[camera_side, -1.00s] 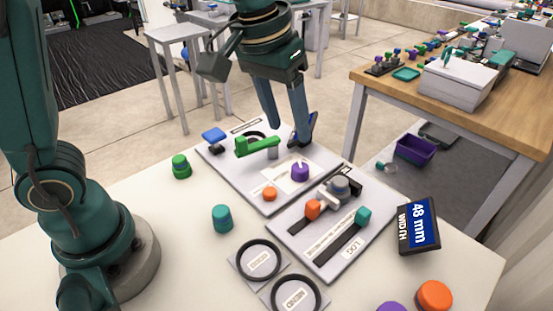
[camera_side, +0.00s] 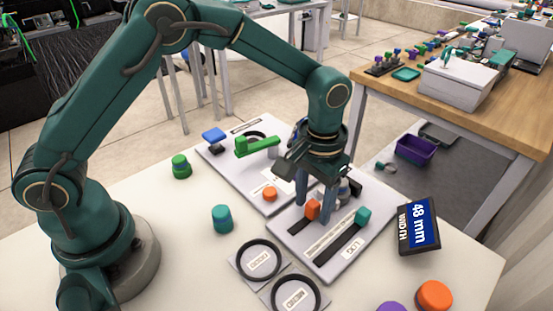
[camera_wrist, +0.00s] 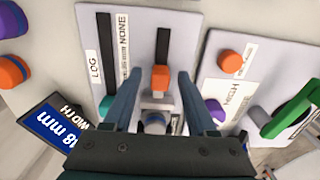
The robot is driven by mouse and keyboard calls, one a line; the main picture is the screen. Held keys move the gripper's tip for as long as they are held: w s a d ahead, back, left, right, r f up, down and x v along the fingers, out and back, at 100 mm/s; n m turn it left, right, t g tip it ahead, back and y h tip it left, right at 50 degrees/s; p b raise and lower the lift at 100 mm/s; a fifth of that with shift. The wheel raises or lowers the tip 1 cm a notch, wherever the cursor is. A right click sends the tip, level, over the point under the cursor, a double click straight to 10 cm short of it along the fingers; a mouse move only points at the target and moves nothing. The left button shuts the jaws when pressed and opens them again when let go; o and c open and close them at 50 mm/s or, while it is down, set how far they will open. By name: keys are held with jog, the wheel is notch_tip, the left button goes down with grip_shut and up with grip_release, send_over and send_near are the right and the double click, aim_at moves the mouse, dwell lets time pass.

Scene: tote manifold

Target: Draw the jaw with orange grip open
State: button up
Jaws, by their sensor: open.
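The jaw's orange grip (camera_side: 313,209) sits on a black slot in the grey panel marked LOG (camera_side: 318,262). In the wrist view the orange grip (camera_wrist: 160,78) lies between my two fingers, with the slot running on beyond it. A grey round part (camera_wrist: 154,122) is behind it, partly hidden. My gripper (camera_side: 315,215) is open and points down over the panel, its fingers on either side of the orange grip. It also shows in the wrist view (camera_wrist: 158,75). I cannot tell whether a finger touches the grip.
A teal grip (camera_side: 363,215) sits on the second slot. A display reading 48 mm (camera_side: 420,225) stands at the right. Another panel with a green lever (camera_side: 257,146) and an orange knob (camera_side: 270,194) lies behind. Black rings (camera_side: 258,259) lie in front.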

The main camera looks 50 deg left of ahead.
jog(key=shift+f, duration=0.15)
grip_shut()
dwell(1.4)
